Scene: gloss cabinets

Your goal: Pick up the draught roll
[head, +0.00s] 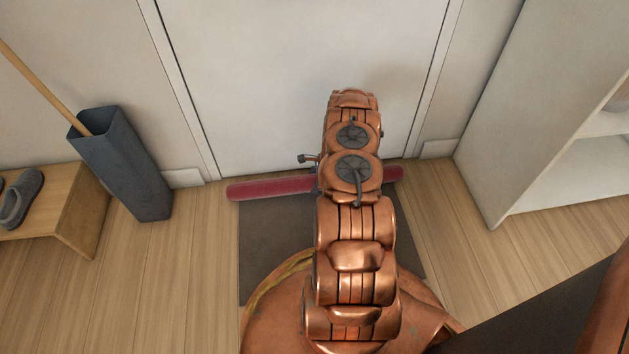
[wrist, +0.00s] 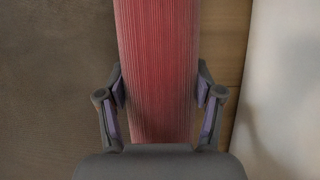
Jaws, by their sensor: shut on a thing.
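The draught roll (head: 270,187) is a long red ribbed roll. In the head view it lies along the foot of the white door, at the far edge of a dark mat. My arm hides its middle part. In the wrist view the roll (wrist: 158,75) runs up the picture between the two fingers of my gripper (wrist: 162,100). The fingers are shut on its two sides. I cannot tell whether the roll touches the floor.
The white door (head: 290,80) stands right behind the roll. A dark mat (head: 270,240) lies on the wood floor in front. A blue-grey umbrella stand (head: 125,165) and a wooden bench (head: 60,215) with slippers are at left. A white shelf unit (head: 540,120) is at right.

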